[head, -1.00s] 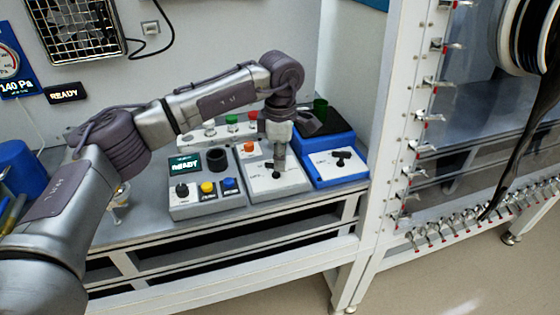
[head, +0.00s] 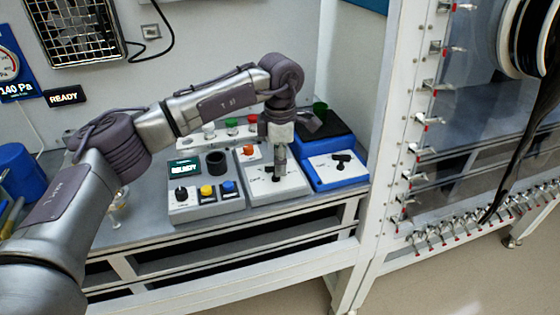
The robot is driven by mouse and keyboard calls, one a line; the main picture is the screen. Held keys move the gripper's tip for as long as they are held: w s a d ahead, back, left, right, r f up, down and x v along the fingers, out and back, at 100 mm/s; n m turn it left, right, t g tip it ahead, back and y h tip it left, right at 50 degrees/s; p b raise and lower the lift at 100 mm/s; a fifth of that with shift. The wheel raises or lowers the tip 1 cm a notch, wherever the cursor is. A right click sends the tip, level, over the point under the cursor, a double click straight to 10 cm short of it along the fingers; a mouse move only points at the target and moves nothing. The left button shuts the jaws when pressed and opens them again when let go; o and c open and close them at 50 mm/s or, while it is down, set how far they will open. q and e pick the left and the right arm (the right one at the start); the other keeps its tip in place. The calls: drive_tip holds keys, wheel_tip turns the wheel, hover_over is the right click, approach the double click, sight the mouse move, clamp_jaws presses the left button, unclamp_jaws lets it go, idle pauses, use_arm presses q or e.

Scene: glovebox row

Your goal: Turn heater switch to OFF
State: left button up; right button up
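My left gripper (head: 279,172) points down over the grey middle box (head: 292,188), with its tip at or just above a small black switch (head: 270,177) on the box's white top. I cannot tell whether it touches the switch, and the finger gap is too small to see. To the right, a blue unit (head: 340,181) with a black top plate has a black switch handle (head: 341,158) on its white front panel. The labels are too small to read, so I cannot tell which switch is the heater's. My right gripper is not in view.
A grey control box (head: 205,208) with a display, a black knob and yellow and blue buttons stands left of the middle box. Behind are white, green and red caps (head: 231,127). A glass beaker (head: 119,207) stands left. A white frame post (head: 372,150) rises at the right.

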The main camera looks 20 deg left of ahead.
use_arm(q)
drive_tip(key=shift+r, duration=0.1)
wheel_tip(320, 180, up, 12)
idle(0.6)
idle(0.6)
